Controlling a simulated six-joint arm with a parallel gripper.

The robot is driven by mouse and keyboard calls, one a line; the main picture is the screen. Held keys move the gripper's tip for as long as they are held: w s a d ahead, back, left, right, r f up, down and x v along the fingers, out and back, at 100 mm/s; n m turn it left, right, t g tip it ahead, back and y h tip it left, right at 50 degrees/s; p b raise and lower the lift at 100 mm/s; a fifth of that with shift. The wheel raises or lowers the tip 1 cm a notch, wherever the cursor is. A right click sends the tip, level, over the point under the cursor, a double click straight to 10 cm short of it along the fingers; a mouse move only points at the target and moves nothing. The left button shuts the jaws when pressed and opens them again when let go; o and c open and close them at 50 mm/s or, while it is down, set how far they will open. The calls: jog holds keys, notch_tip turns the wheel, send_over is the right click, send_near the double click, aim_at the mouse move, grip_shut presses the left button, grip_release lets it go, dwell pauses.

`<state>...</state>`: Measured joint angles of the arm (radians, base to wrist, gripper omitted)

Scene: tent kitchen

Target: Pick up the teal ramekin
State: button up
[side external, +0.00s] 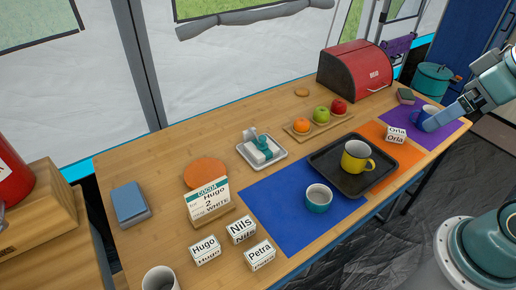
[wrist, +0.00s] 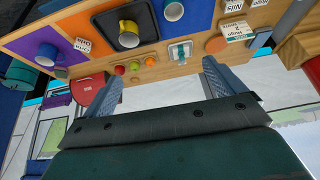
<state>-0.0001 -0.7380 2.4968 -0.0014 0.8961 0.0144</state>
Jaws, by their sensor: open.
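The teal ramekin (side external: 319,199), teal outside with a pale inside, stands upright on the blue mat near the middle of the table. In the wrist view, the ramekin (wrist: 173,9) shows at the top edge. My gripper (side external: 430,122) is at the right in the side view, over the purple mat's end and well apart from the ramekin. In the wrist view, my gripper (wrist: 162,72) has its fingers wide apart with nothing between them.
A yellow mug (side external: 356,157) stands on a dark tray (side external: 323,160) right of the ramekin. A blue mug (wrist: 46,54) is on the purple mat. Name blocks (side external: 241,230) and a cocoa card (side external: 208,199) stand left. Fruit (side external: 321,114) and a red bread bin (side external: 352,70) are behind.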

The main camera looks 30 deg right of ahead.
jog(key=w+a+f+m+g, duration=0.25)
jog(key=w+f+m, duration=0.5)
jog(key=w, duration=0.45)
jog(key=w+f+m+g+y, duration=0.1)
jog(key=w+f+m, duration=0.2)
jog(key=f, duration=0.5)
jog(key=w+a+f+m+g, duration=0.1)
jog(key=w+f+m+g, duration=0.1)
jog(key=f+m, duration=0.3)
jog(key=shift+w+a+f+y, duration=0.35)
jog(key=shift+w+f, duration=0.3)
jog(key=shift+f, duration=1.6)
jog(key=shift+d+g, duration=0.1)
jog(key=shift+g, duration=0.15)
send_over(317, 202)
jog(key=shift+w+d+f, duration=0.1)
jog(key=shift+d+f, duration=0.05)
jog(key=shift+f, duration=1.25)
jog(key=shift+d+f, duration=0.15)
jog(key=shift+f, duration=1.25)
jog(key=shift+w+d+f, duration=0.1)
jog(key=shift+d+f, duration=0.05)
jog(key=shift+f, duration=1.25)
jog(key=shift+s+f, duration=0.1)
jog(key=shift+f, duration=0.05)
jog(key=shift+a+f, duration=0.2)
jog(key=shift+f, duration=1)
jog(key=shift+a+f, duration=0.15)
jog(key=shift+f, duration=1.05)
jog(key=shift+c, duration=0.2)
